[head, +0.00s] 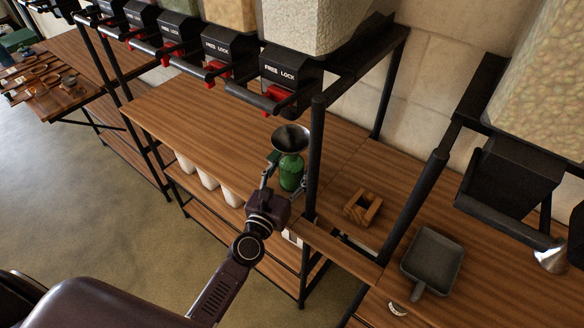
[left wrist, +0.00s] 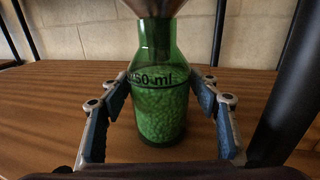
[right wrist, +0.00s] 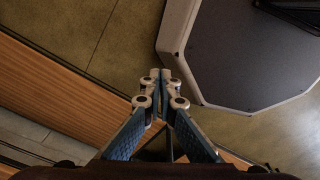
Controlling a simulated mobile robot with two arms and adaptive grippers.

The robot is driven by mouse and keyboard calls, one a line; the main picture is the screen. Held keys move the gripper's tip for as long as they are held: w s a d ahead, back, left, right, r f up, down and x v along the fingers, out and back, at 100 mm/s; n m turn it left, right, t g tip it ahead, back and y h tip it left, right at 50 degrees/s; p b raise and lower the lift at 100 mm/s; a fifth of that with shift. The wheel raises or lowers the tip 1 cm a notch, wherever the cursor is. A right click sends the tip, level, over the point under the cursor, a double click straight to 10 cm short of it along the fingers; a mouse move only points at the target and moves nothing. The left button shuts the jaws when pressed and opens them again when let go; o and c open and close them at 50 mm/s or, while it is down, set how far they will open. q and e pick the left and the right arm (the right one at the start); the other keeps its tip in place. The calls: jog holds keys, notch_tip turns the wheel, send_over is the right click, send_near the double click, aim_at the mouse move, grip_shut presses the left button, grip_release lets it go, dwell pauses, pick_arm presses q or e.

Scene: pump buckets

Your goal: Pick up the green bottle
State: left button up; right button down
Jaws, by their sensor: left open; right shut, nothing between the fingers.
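The green bottle (head: 290,172) stands upright on the wooden shelf (head: 235,118), with a metal funnel (head: 291,138) in its mouth. My left gripper (head: 284,177) is open, with one finger on each side of the bottle. In the left wrist view its fingers (left wrist: 162,118) show gaps to the glass on both sides. My right gripper (right wrist: 160,78) is shut and empty, above the floor and away from the bottle.
A black post (head: 314,150) stands just right of the bottle. Dispensers with black "FREE LOCK" heads (head: 290,75) hang above the shelf. White cups (head: 208,178) sit below. A wooden block (head: 362,207) and a grey scoop (head: 432,258) lie to the right. Shelf space left of the bottle is clear.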

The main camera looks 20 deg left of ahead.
pick_arm(q)
jog(key=w, duration=0.5)
jog(key=shift+w+d+f+p, duration=0.15)
jog(key=shift+d+f+p, duration=0.05)
jog(key=shift+p, duration=0.15)
grip_shut()
jog(key=shift+r, duration=0.1)
